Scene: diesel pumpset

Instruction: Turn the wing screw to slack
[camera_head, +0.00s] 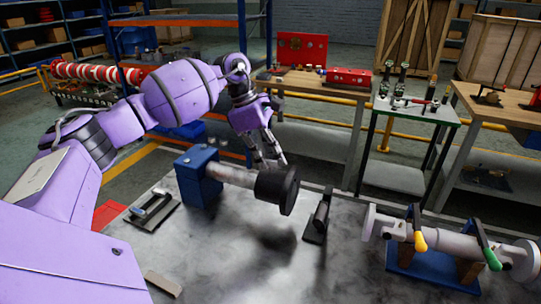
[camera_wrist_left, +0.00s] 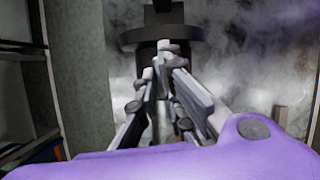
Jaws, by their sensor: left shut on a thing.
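A blue block (camera_head: 198,182) on the grey bench carries a pale horizontal shaft (camera_head: 233,176) with a thick black disc (camera_head: 277,190) at its right end. My left gripper (camera_head: 274,160) reaches down from above and behind, just over the shaft beside the disc. In the left wrist view its fingertips (camera_wrist_left: 167,60) are drawn together in front of the black disc (camera_wrist_left: 160,36). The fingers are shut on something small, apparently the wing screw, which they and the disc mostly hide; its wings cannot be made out. My right gripper is not in view.
On the bench (camera_head: 250,270) lie a small clamp-like part (camera_head: 152,206) at left, a black upright part (camera_head: 319,215) right of the disc, and a pipe assembly with yellow and green handles (camera_head: 455,242) at right. The front middle of the bench is clear.

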